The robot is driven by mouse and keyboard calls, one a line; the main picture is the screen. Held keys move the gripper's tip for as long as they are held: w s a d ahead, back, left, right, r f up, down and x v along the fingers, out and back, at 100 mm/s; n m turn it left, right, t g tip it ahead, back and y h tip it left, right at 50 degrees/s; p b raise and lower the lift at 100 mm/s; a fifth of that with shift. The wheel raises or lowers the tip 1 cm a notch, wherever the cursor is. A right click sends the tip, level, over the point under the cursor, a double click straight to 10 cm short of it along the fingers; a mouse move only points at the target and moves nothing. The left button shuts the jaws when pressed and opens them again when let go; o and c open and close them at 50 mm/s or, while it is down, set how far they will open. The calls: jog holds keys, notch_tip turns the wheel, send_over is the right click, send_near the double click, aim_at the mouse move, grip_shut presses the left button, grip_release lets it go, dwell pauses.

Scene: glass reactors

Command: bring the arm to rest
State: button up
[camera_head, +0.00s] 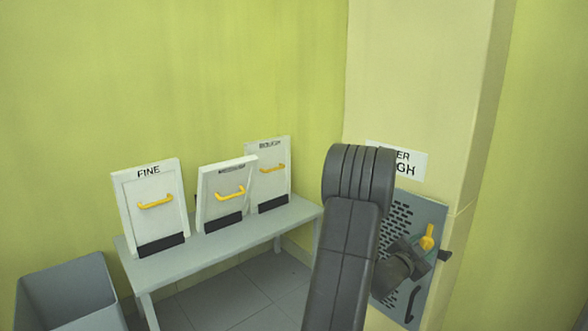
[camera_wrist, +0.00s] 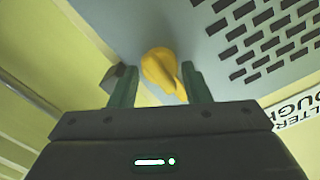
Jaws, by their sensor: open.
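My gripper (camera_wrist: 158,67) is open in the wrist view, with one green finger on each side of a yellow knob (camera_wrist: 160,70). I cannot tell whether either finger touches the knob. The knob also shows in the head view (camera_head: 427,239), on the grey slotted panel (camera_head: 431,215) of the cream column. My dark arm crosses the middle of the head view and hides part of the panel and of its sign.
A sign (camera_head: 412,165) ending in "ER" and "GH" is above the panel. A dark handle (camera_head: 412,304) is low on the panel. A grey bench (camera_head: 225,238) at left bears three white framed plates with yellow handles, one marked FINE (camera_head: 130,212). A grey bin (camera_head: 65,290) stands at lower left.

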jog(key=shift+m, duration=0.4)
jog(key=p+v, duration=0.2)
jog(key=v, duration=1.1)
jog(key=shift+s+a, duration=0.25)
jog(key=shift+s, duration=0.05)
